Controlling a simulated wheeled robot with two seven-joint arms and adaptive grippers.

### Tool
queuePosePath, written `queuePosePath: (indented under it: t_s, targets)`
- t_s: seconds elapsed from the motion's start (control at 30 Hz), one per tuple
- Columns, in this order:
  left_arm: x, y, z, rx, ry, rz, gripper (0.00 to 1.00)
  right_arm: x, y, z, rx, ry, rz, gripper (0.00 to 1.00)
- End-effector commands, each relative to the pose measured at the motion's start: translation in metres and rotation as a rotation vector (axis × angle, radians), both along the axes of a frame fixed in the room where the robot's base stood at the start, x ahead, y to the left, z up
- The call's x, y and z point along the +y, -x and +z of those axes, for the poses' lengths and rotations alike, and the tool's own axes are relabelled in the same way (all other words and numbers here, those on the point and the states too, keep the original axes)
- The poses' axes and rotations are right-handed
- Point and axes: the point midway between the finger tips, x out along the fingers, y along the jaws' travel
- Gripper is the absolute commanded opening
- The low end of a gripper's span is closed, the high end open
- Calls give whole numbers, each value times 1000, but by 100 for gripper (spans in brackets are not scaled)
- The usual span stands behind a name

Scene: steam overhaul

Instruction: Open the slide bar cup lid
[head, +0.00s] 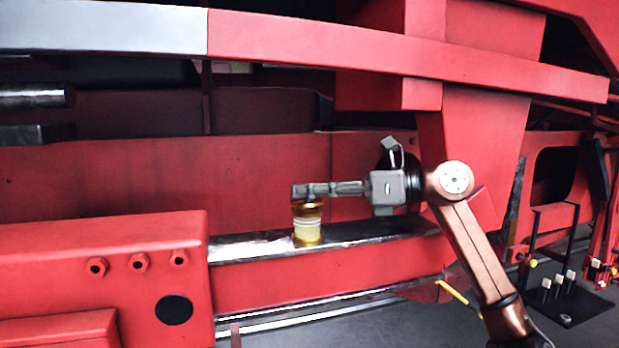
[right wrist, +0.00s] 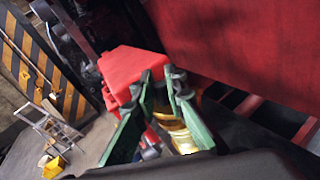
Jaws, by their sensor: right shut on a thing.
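The slide bar cup (head: 307,228) is a small brass-coloured cup with a pale band. It stands upright on the shiny steel slide bar (head: 350,236). My right gripper (head: 302,191) comes in level from the right, with its fingers at the very top of the cup. It is shut on the cup's lid, which the fingers mostly hide. In the right wrist view, the brass cup (right wrist: 182,138) shows beside the green-padded fingers of the right gripper (right wrist: 161,80). I cannot tell whether the lid is lifted or turned. My left gripper is not in view.
A red block with hex nuts (head: 110,265) stands left of the cup. A red frame wall (head: 250,185) is close behind, and a long red beam (head: 350,52) runs above. A black stand (head: 566,300) is at far right. A white step stool (right wrist: 58,130) shows on the floor.

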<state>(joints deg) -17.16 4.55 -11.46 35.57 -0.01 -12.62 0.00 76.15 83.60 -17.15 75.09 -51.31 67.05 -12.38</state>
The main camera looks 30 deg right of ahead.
Motion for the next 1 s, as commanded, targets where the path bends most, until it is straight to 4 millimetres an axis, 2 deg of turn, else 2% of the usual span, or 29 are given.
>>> queuePosePath:
  t_s: [0.03,0.1,0.4,0.6,1.0]
  targets:
    - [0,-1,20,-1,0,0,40,-1,-2,11,41,-7,-1,0]
    - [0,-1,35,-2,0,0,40,-2,-5,14,101,-23,-3,0]
    - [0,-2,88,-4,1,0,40,-5,-17,21,369,-90,-1,0]
    - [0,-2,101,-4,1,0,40,-6,-26,22,551,-137,0,0]
    - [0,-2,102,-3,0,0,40,-11,-46,19,912,-225,2,0]
